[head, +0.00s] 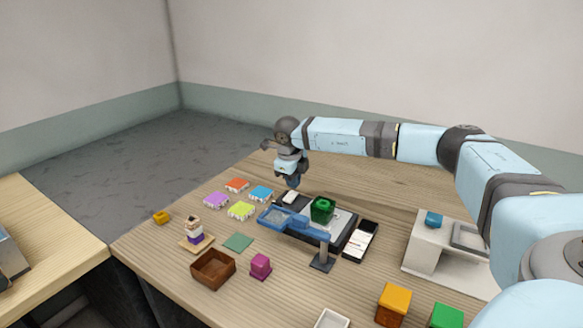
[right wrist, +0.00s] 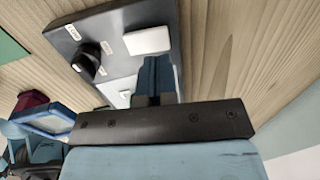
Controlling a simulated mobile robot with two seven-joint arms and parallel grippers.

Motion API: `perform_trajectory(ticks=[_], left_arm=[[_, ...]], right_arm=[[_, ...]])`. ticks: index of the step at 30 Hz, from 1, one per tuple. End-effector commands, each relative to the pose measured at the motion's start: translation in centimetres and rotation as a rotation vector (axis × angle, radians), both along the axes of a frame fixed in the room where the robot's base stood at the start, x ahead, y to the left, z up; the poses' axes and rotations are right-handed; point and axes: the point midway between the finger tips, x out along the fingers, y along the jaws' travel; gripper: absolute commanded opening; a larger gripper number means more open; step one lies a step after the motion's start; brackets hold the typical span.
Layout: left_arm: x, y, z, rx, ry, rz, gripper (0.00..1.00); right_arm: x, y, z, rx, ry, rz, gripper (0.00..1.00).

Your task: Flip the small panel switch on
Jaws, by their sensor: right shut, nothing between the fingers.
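The dark grey panel (right wrist: 118,25) fills the upper middle of the right wrist view. It carries a white rocker-like switch (right wrist: 147,40), a black knob (right wrist: 86,60) and small white labels. The white switch also shows small in the head view (head: 290,197). My right gripper (right wrist: 156,62) has its blue fingers together and empty, their tips just beside the white switch in the picture. Whether they touch it I cannot tell. In the head view the right gripper (head: 293,184) points down over the panel's far end. My left gripper is not in view.
Coloured tiles (head: 237,185), a brown open box (head: 213,269) and a magenta block (head: 260,266) lie to the left. Bare wood lies behind the panel.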

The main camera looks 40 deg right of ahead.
Motion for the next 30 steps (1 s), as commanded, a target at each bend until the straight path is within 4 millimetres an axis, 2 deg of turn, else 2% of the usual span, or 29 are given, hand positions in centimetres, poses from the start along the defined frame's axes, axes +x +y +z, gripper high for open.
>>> perform_trajectory(ticks=[3,7,20,24,30], left_arm=[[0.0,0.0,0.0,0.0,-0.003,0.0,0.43],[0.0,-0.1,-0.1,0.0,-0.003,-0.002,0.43],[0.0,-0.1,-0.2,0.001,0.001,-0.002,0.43],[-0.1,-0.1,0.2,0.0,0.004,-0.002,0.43],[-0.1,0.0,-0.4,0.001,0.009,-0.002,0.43]], right_arm=[[0.0,-0.2,-1.7,0.001,0.001,0.001,0.0],[0.1,-0.4,-2.6,0.001,0.0,0.001,0.0],[0.1,-0.4,-2.9,0.007,0.003,0.001,0.0],[0.2,-0.7,-3.5,0.089,0.03,-0.003,0.0],[0.2,-0.6,-3.5,0.079,0.026,0.002,0.0]])
